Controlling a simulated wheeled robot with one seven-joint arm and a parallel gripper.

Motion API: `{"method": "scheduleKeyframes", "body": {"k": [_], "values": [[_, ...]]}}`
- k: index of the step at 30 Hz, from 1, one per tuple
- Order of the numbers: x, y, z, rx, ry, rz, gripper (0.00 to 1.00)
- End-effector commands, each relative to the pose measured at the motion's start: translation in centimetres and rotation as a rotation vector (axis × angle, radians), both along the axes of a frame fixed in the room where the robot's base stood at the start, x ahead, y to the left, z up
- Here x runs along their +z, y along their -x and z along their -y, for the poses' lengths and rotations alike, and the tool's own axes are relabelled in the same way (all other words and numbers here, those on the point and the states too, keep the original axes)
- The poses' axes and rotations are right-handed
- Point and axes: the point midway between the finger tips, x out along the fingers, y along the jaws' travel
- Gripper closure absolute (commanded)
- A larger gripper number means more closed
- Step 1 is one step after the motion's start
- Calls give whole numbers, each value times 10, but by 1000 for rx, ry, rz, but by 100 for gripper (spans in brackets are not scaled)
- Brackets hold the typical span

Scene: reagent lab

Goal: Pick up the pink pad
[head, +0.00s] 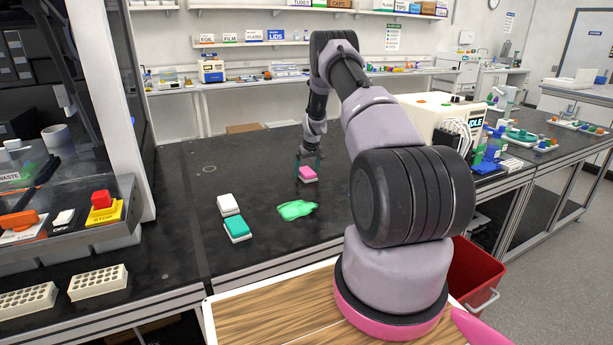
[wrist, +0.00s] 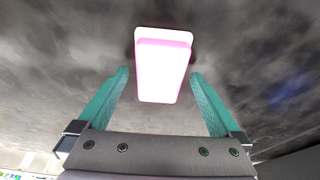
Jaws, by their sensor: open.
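The pink pad (head: 307,172) lies on the black bench top, pink on its top side with a white layer under it. In the wrist view the pad (wrist: 163,70) is overexposed and pale pink. My gripper (head: 309,161) points down at the pad in the head view. In the wrist view my gripper (wrist: 160,75) is open, with one teal finger on each side of the pad's near part. Dark gaps show between the fingers and the pad, so neither finger appears to touch it.
A white pad (head: 228,204) and a teal pad (head: 237,229) lie to the left on the bench. A crumpled green glove (head: 296,210) lies in front of the pink pad. A white machine (head: 432,118) stands to the right. The bench behind the pad is clear.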

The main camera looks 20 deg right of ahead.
Motion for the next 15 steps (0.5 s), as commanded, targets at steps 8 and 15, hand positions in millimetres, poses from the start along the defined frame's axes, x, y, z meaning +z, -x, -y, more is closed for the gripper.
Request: {"method": "scheduleKeyframes", "body": {"k": [8, 15], "values": [[0, 0, 0, 0, 0, 0, 12], [0, 0, 0, 0, 0, 1, 78]]}}
